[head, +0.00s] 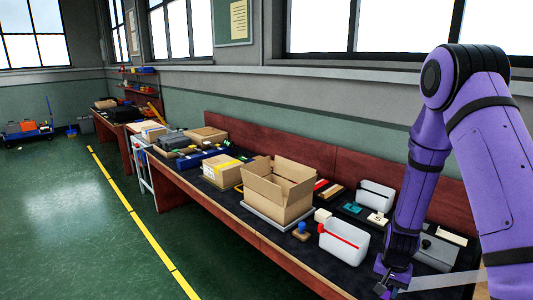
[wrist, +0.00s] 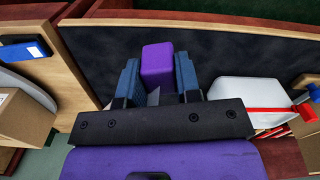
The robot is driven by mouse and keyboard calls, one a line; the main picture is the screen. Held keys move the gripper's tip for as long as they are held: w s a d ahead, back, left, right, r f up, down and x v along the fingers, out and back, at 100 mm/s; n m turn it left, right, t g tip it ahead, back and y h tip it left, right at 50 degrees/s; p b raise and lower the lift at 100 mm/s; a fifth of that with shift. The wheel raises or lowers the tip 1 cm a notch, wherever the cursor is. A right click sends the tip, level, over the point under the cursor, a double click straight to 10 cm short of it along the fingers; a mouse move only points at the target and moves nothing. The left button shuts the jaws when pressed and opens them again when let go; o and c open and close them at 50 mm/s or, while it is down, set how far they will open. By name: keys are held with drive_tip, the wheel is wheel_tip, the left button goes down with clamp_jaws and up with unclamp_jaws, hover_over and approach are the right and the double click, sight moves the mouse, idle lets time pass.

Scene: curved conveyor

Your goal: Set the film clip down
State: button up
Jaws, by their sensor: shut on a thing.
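My gripper (head: 385,286) is low over the near end of the long workbench (head: 285,245), close to its front edge in the head view. In the wrist view its two blue fingers (wrist: 157,85) are shut on a purple block (wrist: 158,62), which appears to be the film clip. The clip sticks out beyond the fingertips over the dark bench mat (wrist: 235,50). I cannot tell whether it touches the mat. In the head view the clip cannot be made out at the gripper.
A white container with a red stripe (head: 343,242) stands close beside my gripper. A blue-knobbed stamp (head: 301,231) and an open cardboard box (head: 278,190) are farther along. A grey device (head: 440,248) is behind my arm. Bare dark mat shows around the clip in the wrist view.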

drive_tip(key=w+a+r+n, duration=0.2)
drive_tip(key=w+a+n, duration=0.5)
drive_tip(key=w, duration=0.2)
drive_tip(key=shift+w+a+r, duration=0.15)
drive_tip(key=shift+w+a, duration=0.05)
drive_tip(key=shift+a, duration=0.05)
drive_tip(key=shift+w+a, duration=0.1)
